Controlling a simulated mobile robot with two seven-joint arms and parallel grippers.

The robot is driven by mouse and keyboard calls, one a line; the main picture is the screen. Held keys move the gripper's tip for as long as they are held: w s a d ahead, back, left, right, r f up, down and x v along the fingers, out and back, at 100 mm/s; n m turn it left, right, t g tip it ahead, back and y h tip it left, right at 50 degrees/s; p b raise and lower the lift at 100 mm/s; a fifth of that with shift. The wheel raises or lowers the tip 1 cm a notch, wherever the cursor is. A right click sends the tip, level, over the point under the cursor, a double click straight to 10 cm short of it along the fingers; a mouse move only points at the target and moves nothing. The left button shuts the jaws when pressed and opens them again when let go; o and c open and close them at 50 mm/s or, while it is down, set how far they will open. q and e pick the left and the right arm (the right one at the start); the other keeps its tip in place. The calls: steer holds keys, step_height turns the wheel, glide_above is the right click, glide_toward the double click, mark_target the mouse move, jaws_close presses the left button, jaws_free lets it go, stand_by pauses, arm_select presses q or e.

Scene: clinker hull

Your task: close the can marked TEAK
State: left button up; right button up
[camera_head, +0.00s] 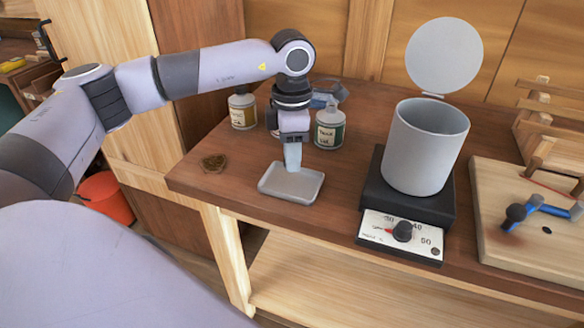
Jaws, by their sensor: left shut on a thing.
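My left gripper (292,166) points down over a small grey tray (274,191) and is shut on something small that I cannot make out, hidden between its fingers. A can with a green label (330,137) stands just right of the gripper. A can with a yellow-brown label (242,116) stands farther back to the left. Part of another container (271,120) shows behind the gripper. The labels are too small to read surely, so I cannot tell which is marked TEAK. My right gripper is out of view.
A tall grey pot (424,150) with its round lid (443,55) raised stands on a black hotplate (374,205) with a dial. A blue cloth-like thing (327,92) lies behind the cans. A wooden board (510,251) is at right.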

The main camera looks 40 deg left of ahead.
arm_select(q)
step_height(320, 180, up, 15)
steer(key=shift+f, duration=0.2)
stand_by(0.3)
